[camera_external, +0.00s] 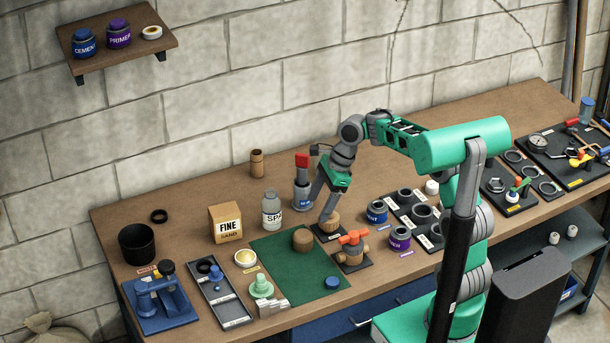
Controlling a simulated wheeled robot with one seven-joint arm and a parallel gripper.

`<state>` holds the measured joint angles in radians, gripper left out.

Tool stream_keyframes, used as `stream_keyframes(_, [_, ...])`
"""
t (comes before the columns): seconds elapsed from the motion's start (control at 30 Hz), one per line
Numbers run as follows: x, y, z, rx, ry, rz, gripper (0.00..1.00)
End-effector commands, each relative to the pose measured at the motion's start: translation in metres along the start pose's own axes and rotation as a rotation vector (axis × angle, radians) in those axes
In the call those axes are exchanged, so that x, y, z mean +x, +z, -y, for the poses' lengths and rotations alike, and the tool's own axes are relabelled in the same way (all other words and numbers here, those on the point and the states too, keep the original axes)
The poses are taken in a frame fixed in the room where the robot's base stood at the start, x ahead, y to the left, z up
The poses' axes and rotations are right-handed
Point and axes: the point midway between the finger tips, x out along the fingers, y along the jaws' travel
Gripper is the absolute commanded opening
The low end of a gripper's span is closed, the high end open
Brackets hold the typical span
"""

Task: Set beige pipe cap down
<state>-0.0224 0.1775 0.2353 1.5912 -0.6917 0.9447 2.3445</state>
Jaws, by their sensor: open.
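A beige pipe cap (328,222), a short tan cylinder, sits on a small dark labelled plate (327,235) at the back right corner of the green mat. My gripper (326,217) points down at this cap, with its fingers around or just beside its top; the picture is too small to tell whether they touch it. The gripper is open. A second tan cylinder (302,240) of similar look stands on the green mat (280,268), to the left of my gripper. The cap's far side is hidden.
An orange-handled valve (352,248) stands just right and in front of the cap. Blue and purple cans (377,212) are to the right. The mat's middle is mostly clear.

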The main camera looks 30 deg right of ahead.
Motion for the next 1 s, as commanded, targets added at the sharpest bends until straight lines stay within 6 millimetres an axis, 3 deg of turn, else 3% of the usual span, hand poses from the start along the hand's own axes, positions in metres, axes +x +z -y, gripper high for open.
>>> stream_keyframes(0.13, [-0.018, -0.009, -0.013, -0.185, -0.043, -0.03, 0.75])
stream_keyframes(0.27, [-0.045, -0.034, -0.043, -0.556, -0.096, -0.119, 0.75])
stream_keyframes(0.4, [-0.067, -0.072, -0.084, -1.0, -0.101, -0.257, 0.75])
stream_keyframes(0.6, [-0.078, -0.131, -0.141, -1.546, -0.002, -0.447, 0.75])
stream_keyframes(0.77, [-0.078, -0.155, -0.161, -1.745, 0.069, -0.51, 0.75])
stream_keyframes(1.0, [-0.077, -0.157, -0.163, -1.767, 0.081, -0.514, 0.75])
